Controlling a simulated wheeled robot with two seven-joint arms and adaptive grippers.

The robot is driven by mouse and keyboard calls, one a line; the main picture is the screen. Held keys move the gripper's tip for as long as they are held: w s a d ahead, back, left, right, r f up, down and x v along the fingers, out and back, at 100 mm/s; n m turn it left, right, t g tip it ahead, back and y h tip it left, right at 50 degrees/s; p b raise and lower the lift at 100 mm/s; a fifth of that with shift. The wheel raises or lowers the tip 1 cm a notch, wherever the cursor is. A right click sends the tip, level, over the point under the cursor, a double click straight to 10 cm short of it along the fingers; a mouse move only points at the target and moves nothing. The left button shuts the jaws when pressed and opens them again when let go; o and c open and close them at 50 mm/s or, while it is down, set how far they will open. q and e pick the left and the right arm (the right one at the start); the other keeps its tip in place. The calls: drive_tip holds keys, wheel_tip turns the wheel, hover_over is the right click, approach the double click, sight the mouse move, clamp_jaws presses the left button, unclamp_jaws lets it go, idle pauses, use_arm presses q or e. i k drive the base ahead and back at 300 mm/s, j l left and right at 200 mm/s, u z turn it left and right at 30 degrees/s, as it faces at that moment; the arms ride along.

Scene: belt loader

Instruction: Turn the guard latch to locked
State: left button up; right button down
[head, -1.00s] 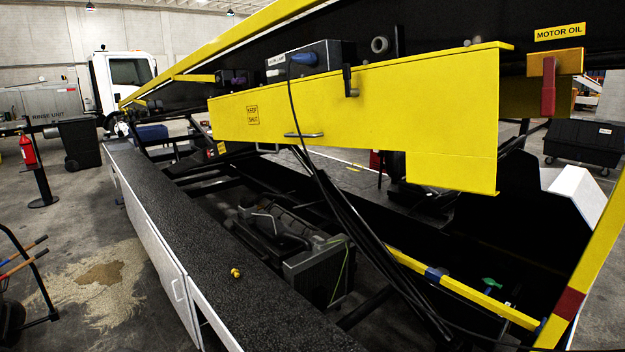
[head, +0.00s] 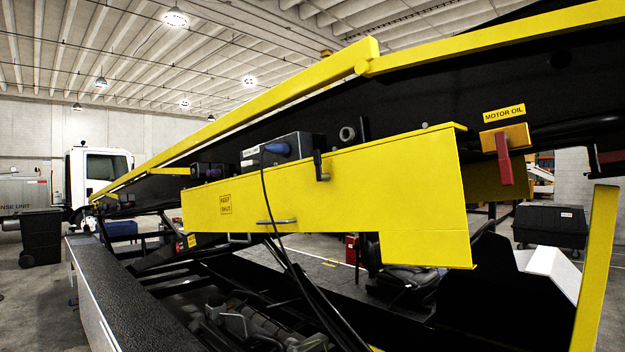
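The yellow guard panel (head: 340,205) hangs along the side of the black belt frame, with a "KEEP SHUT" label at its left. A small dark latch (head: 321,167) sits at the guard's top edge, right of a grey box. Its handle points roughly downward over the yellow face. I cannot read any locked or unlocked mark on it. A bar handle (head: 277,222) is on the guard's lower edge. Neither of my grippers is in view.
A dark grey box (head: 290,150) with a blue plug and hanging cable stands behind the guard's top edge. A red handle (head: 504,160) hangs below the "MOTOR OIL" label. The black-topped white side deck (head: 130,290) runs along the lower left. A dark bin (head: 41,238) stands far left.

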sight(320, 177)
drive_tip(key=i+j+z, duration=0.1)
drive_tip(key=j, duration=0.2)
drive_tip(key=i+j+z, duration=0.1)
drive_tip(key=j, duration=0.25)
drive_tip(key=i+j+z, duration=0.1)
drive_tip(key=i+j, duration=0.15)
drive_tip(key=i+j+z, duration=0.1)
drive_tip(key=j, duration=0.35)
drive_tip(key=i+j+z, duration=0.1)
drive_tip(key=j, duration=0.3)
drive_tip(key=i+j+z, duration=0.1)
drive_tip(key=j, duration=0.25)
